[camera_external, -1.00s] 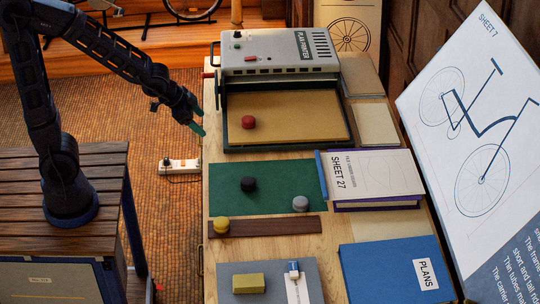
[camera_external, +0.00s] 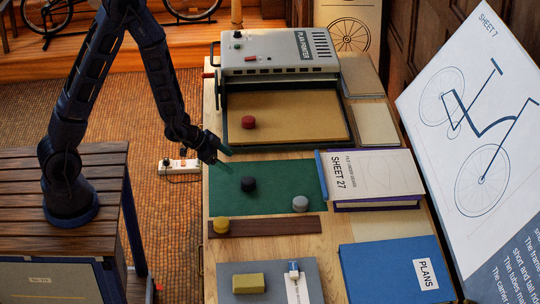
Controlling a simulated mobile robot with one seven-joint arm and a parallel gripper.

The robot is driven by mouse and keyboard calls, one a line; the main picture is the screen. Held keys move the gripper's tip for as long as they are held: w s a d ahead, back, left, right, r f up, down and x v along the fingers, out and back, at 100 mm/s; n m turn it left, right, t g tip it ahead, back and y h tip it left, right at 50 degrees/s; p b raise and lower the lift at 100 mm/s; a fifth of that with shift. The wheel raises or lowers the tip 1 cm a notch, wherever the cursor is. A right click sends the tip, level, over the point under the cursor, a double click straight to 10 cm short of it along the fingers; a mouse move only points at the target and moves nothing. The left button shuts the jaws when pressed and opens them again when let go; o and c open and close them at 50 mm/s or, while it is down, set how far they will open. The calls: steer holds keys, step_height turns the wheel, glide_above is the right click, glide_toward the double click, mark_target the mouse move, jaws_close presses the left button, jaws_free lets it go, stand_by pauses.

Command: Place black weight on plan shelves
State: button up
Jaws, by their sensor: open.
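The black weight (camera_external: 248,184) is a small dark round piece standing on the green mat (camera_external: 290,178) on the wooden table. My gripper (camera_external: 216,163) is open and empty, with its teal fingertips spread. It hangs above the mat's back left corner, left of and behind the black weight, apart from it. No shelves can be told for sure. A blue folder or box labelled PLANS (camera_external: 373,275) lies at the table's front right.
A red weight (camera_external: 248,122) sits on the tray of the plan printer (camera_external: 277,52). A grey weight (camera_external: 300,203) is on the mat's right; a yellow one (camera_external: 221,226) is on a brown strip (camera_external: 290,226). A SHEET 27 binder (camera_external: 373,174) lies right of the mat.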

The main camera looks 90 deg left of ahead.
mark_target(249, 180)
steer(key=shift+s+f+x, duration=0.15)
steer(key=shift+x, duration=1)
steer(key=shift+s+f+x, duration=0.15)
steer(key=shift+f+x, duration=0.05)
steer(key=shift+x, duration=0.95)
steer(key=shift+s+f+x, duration=0.15)
steer(key=shift+s+x, duration=0.05)
steer(key=shift+x, duration=0.95)
steer(key=shift+s+f+x, duration=0.1)
steer(key=shift+f+x, duration=0.05)
steer(key=shift+x, duration=1.2)
steer(key=shift+s+f+x, duration=0.1)
steer(key=shift+s+x, duration=0.05)
steer(key=shift+x, duration=1.15)
steer(key=c, duration=1.5)
steer(key=shift+c, duration=0.2)
steer(key=shift+r, duration=0.15)
